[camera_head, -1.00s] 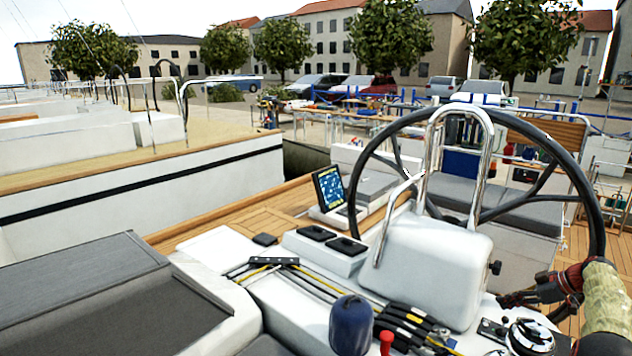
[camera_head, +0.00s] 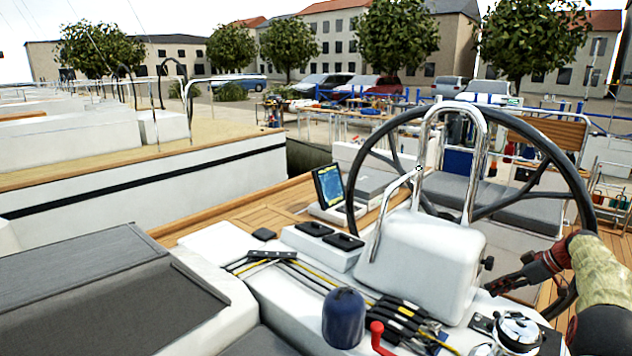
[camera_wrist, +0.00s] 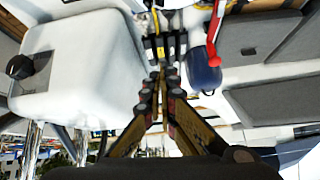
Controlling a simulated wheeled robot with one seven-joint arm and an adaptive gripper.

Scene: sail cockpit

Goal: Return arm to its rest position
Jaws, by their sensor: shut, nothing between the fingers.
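My gripper (camera_head: 497,287) is at the lower right in the head view, at the end of my arm. It is in the air near the right side of the white steering pedestal (camera_head: 425,255), by the lower right of the black wheel rim (camera_head: 586,190). In the wrist view, the fingers of my gripper (camera_wrist: 162,78) are together with nothing between them. The pedestal (camera_wrist: 80,75) is at the left of that view.
A silver winch (camera_head: 518,330), a red-handled lever (camera_head: 376,337), a blue rounded object (camera_head: 343,318) and several black rope clutches (camera_head: 405,322) are on the white deck. A chart screen (camera_head: 328,186) stands beyond the pedestal. A grey bench (camera_head: 535,215) is behind the wheel.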

